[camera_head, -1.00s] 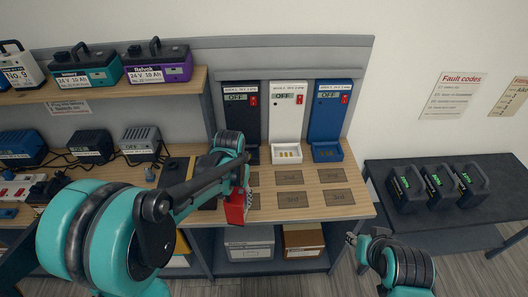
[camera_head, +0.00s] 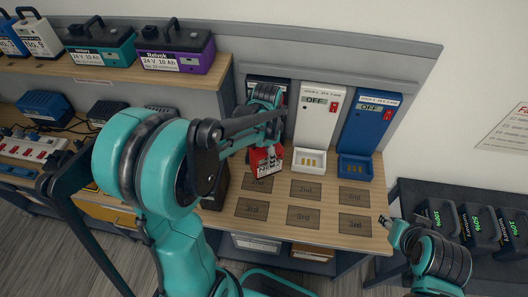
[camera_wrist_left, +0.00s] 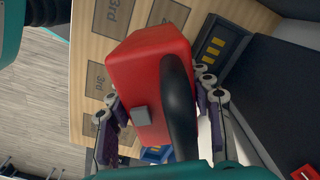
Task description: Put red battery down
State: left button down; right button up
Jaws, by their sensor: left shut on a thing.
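The red battery (camera_head: 263,161) is in my left gripper (camera_head: 266,146), in front of the black charger (camera_head: 268,86) and beside the left column's 2nd mark. In the left wrist view the red battery (camera_wrist_left: 150,70) has a black handle, and the gripper's fingers (camera_wrist_left: 160,110) are shut on it from both sides. A dark tray with gold contacts (camera_wrist_left: 215,45) lies beside it, empty. I cannot tell whether the battery touches the bench. My right gripper (camera_head: 385,221) is at the bench's right front edge; its jaws are too small to read.
The white charger (camera_head: 317,112) and blue charger (camera_head: 370,125) have empty trays. The 2nd and 3rd marks (camera_head: 304,214) on the bench are bare. Several dark batteries (camera_head: 480,226) stand on the right table. A shelf with packs (camera_head: 175,48) is at upper left.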

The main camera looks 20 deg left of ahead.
aim_at(256, 148)
pick_arm(q)
jog(key=r+m, duration=0.1)
jog(key=a+m+p, duration=0.1)
jog(key=m, duration=0.1)
jog(key=shift+s+a+r, duration=0.25)
jog(key=shift+a+r, duration=0.05)
jog(key=shift+r, duration=0.1)
jog(key=m, duration=0.1)
jog(key=a+r+m+p, duration=0.1)
jog(key=m, duration=0.1)
jog(key=shift+s+a, duration=0.1)
jog(key=shift+a, duration=0.15)
jog(key=shift+m, duration=0.3)
jog(key=shift+w+a+f+b, duration=0.45)
jog(key=shift+w+f+b, duration=0.25)
jog(key=shift+w+f, duration=1.2)
jog(key=shift+w+a+f+b, duration=0.5)
jog(key=shift+w+f+b, duration=0.2)
jog(key=shift+w+f, duration=1.15)
jog(key=shift+w+a+f+b, duration=0.45)
jog(key=shift+w+f+b, duration=0.25)
jog(key=shift+w+f, duration=1.15)
jog(key=shift+r, duration=0.1)
jog(key=c, duration=0.6)
grip_release()
jog(key=shift+c, duration=0.2)
